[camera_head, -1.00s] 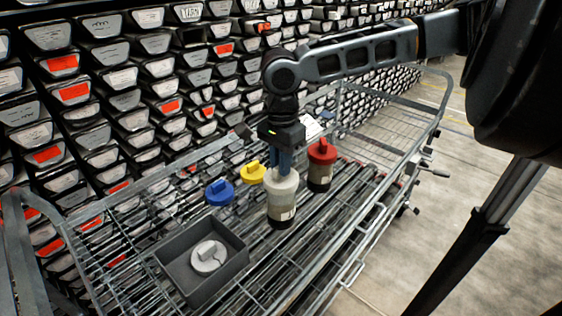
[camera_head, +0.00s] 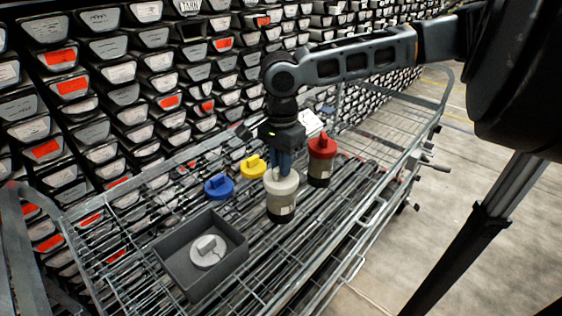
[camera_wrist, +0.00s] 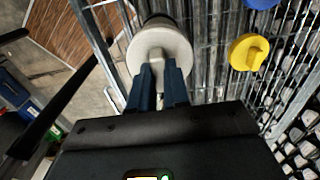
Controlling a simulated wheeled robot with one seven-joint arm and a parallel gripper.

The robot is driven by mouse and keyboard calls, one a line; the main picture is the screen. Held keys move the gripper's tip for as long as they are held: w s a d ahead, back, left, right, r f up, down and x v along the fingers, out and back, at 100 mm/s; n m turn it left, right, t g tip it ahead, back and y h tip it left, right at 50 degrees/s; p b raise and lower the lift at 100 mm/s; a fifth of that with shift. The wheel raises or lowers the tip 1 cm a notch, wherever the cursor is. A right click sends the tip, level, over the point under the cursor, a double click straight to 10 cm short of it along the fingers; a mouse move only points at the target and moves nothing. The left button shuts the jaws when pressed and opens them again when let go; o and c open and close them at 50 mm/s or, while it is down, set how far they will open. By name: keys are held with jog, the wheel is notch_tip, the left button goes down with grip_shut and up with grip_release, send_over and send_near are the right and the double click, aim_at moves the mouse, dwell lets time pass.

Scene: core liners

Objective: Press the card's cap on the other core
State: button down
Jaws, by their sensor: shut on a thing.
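My gripper (camera_head: 284,172) points down with its blue fingers shut on the grip of a white cap (camera_head: 281,188). The cap sits on top of an upright core (camera_head: 281,213), which has a dark lower end and a pale label. In the wrist view the white cap (camera_wrist: 159,55) is between the fingertips, and it hides most of the core. Another upright core (camera_head: 319,175) wears a red cap (camera_head: 322,148), right of and behind the gripper. A white card (camera_head: 311,123) is partly visible behind the gripper; its marks are not legible.
A blue cap (camera_head: 219,187) and a yellow cap (camera_head: 253,167) lie left of the white-capped core. A grey tray (camera_head: 178,282) with a grey cap (camera_head: 208,251) is at front left. The wire trolley's rail (camera_head: 345,252) runs along the right. Racked core boxes stand behind.

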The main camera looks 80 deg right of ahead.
jog(key=c, duration=1)
grip_release()
jog(key=shift+o, duration=0.3)
jog(key=o, duration=0.4)
jog(key=shift+r, duration=0.15)
jog(key=shift+r+p, duration=1.15)
jog(key=shift+p, duration=0.1)
jog(key=shift+r, duration=2.25)
